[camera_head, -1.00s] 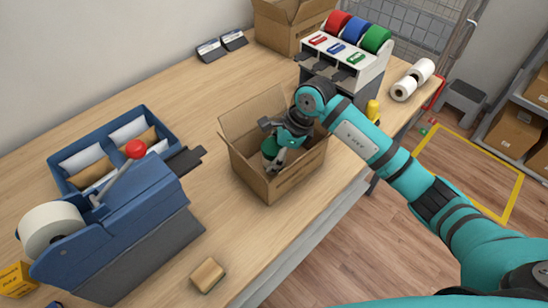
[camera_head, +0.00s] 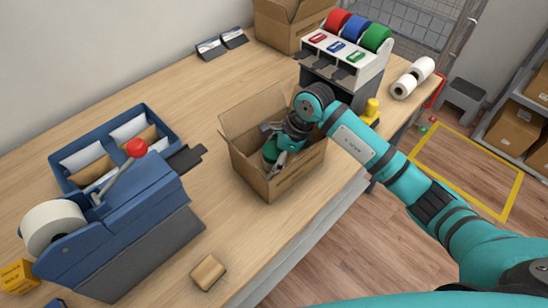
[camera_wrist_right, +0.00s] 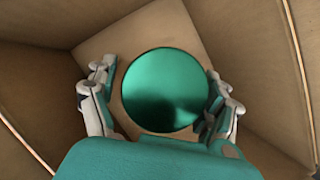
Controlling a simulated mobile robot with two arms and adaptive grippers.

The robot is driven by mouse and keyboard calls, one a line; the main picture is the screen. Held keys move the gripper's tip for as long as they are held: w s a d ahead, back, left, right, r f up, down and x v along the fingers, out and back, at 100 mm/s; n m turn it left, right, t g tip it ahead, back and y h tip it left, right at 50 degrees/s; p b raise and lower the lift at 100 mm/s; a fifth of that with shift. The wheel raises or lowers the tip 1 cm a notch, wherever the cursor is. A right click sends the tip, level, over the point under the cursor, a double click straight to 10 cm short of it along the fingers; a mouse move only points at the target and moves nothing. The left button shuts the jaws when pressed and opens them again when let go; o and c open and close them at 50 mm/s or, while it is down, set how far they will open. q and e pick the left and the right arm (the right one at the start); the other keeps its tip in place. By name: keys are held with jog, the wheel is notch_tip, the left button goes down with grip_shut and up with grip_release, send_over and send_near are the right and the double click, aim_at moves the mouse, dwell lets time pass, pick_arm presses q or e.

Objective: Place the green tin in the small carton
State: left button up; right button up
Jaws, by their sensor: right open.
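The small carton (camera_head: 278,184) stands open on the counter with its flaps up. The green tin (camera_head: 270,151) is inside it, partly hidden by my right gripper (camera_head: 279,153). In the right wrist view the tin's round, shiny lid (camera_wrist_right: 163,90) faces the camera, above the carton's floor (camera_wrist_right: 128,52). My right gripper, also in that view (camera_wrist_right: 162,98), is open, with one finger on each side of the tin. A narrow gap shows beside the left finger; contact at the right finger is unclear. My left gripper is not in view.
A blue tape dispenser (camera_head: 130,230) and a blue tray of envelopes (camera_head: 75,180) stand to the left. A sponge-like block (camera_head: 208,273) lies near the front edge. A tape-roll rack (camera_head: 345,55) and a larger carton (camera_head: 285,25) are behind.

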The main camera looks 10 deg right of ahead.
jog(key=shift+d+r, duration=0.15)
jog(key=shift+r, duration=0.3)
jog(key=b+v, duration=0.2)
jog(key=v, duration=0.9)
jog(key=shift+s+d+r, duration=0.1)
jog(key=shift+d, duration=0.05)
